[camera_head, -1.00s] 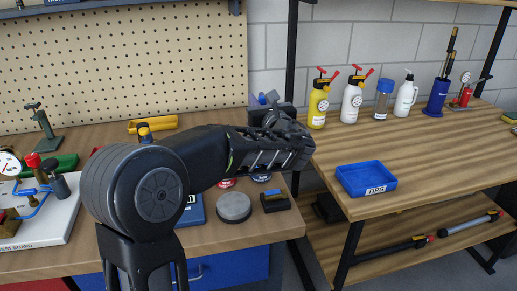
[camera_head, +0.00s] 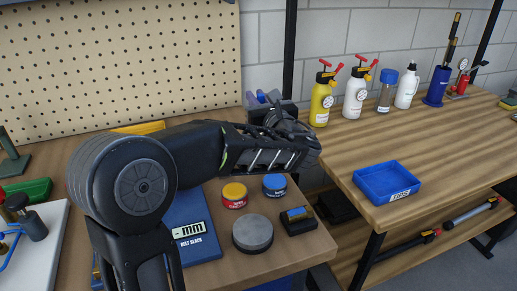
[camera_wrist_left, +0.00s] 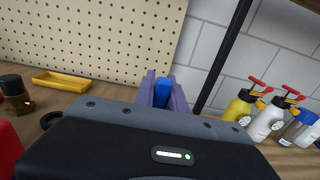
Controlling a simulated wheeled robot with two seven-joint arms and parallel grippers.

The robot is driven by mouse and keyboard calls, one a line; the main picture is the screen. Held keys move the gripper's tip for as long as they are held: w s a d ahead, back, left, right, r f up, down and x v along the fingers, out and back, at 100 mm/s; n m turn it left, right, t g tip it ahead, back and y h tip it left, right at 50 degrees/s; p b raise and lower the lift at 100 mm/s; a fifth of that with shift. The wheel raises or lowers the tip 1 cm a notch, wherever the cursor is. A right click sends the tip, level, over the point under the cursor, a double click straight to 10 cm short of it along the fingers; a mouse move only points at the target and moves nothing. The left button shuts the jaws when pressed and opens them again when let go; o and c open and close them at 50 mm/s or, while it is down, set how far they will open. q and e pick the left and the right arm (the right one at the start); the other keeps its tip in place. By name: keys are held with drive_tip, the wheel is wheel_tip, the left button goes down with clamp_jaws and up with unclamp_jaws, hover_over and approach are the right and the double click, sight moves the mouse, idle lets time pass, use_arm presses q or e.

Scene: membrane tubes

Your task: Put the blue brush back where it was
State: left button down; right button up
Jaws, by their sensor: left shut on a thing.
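My left gripper (camera_head: 262,98) reaches from the left over the back right corner of the left bench, near the pegboard. Its two purple fingers show in the left wrist view (camera_wrist_left: 162,90), closed on a blue piece (camera_wrist_left: 163,91), which I take for the blue brush. Only that blue part shows; the rest is hidden behind the fingers and gripper body. My right gripper is in neither view.
Red-and-yellow (camera_head: 234,194) and blue (camera_head: 274,185) tins stand below my forearm. On the right bench are a blue tray (camera_head: 386,182), a yellow spray bottle (camera_head: 321,102), other bottles, and a blue holder with upright tools (camera_head: 438,85). A gap and dark post separate the benches.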

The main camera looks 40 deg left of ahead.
use_arm(q)
wheel_tip(320, 180, down, 5)
drive_tip(key=shift+f, duration=0.1)
drive_tip(key=shift+f+b, duration=0.5)
drive_tip(key=shift+f, duration=1.3)
drive_tip(key=shift+f, duration=0.1)
drive_tip(key=shift+f, duration=0.15)
drive_tip(key=c, duration=1.4)
unclamp_jaws()
drive_tip(key=shift+d+r, duration=0.1)
drive_tip(key=shift+r, duration=0.15)
